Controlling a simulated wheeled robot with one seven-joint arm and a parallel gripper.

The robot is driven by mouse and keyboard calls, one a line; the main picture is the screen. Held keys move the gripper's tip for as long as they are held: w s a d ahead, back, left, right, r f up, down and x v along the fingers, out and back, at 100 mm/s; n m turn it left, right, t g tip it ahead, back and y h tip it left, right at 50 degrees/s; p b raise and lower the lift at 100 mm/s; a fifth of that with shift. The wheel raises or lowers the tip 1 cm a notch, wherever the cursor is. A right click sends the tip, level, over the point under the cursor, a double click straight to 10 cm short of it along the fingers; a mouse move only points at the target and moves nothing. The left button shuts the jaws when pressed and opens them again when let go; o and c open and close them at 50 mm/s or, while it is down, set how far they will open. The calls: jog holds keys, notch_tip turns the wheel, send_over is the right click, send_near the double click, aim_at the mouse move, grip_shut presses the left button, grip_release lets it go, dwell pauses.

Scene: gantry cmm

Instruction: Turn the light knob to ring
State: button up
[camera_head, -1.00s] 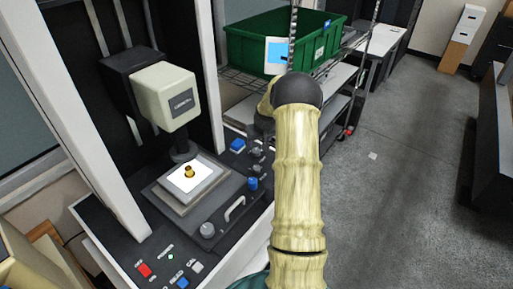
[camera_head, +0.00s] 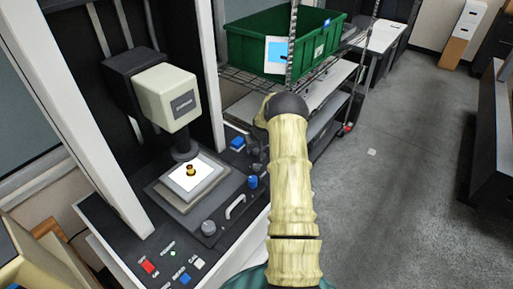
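The measuring machine's dark console has several controls. A grey round knob (camera_head: 208,228) sits at the front right of the plate, and a blue knob (camera_head: 253,182) sits on the right edge. More small controls, including a blue one (camera_head: 237,143), lie farther back, partly covered by my arm. I cannot read which of them is the light knob or where it points. My pale arm (camera_head: 292,180) rises along the right side of the console and bends at a dark joint. My gripper is hidden beyond the arm, so its fingers do not show.
A small brass part (camera_head: 191,170) stands on a white lit plate under the cream machine head (camera_head: 165,98). A handle (camera_head: 235,206) and front buttons, one red (camera_head: 148,266), are near. A green bin (camera_head: 262,40) sits on a shelf behind.

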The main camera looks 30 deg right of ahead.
jog(key=c, duration=0.8)
jog(key=shift+f+m+b, duration=0.1)
jog(key=shift+m+b, duration=0.4)
jog(key=shift+b, duration=0.1)
jog(key=shift+a+m+h+b, duration=0.1)
jog(key=shift+m+h+b, duration=0.2)
jog(key=shift+b, duration=0.05)
jog(key=m+h+b, duration=0.1)
jog(key=m+b, duration=0.1)
jog(key=shift+w+m+g+b, duration=0.1)
jog(key=shift+m+g+b, duration=0.2)
jog(key=shift+m+b, duration=0.1)
jog(key=m+g+h+b, duration=0.1)
jog(key=m+b, duration=0.1)
jog(key=m, duration=0.2)
jog(key=shift+a+m, duration=0.1)
jog(key=shift+m, duration=0.3)
jog(key=o, duration=1)
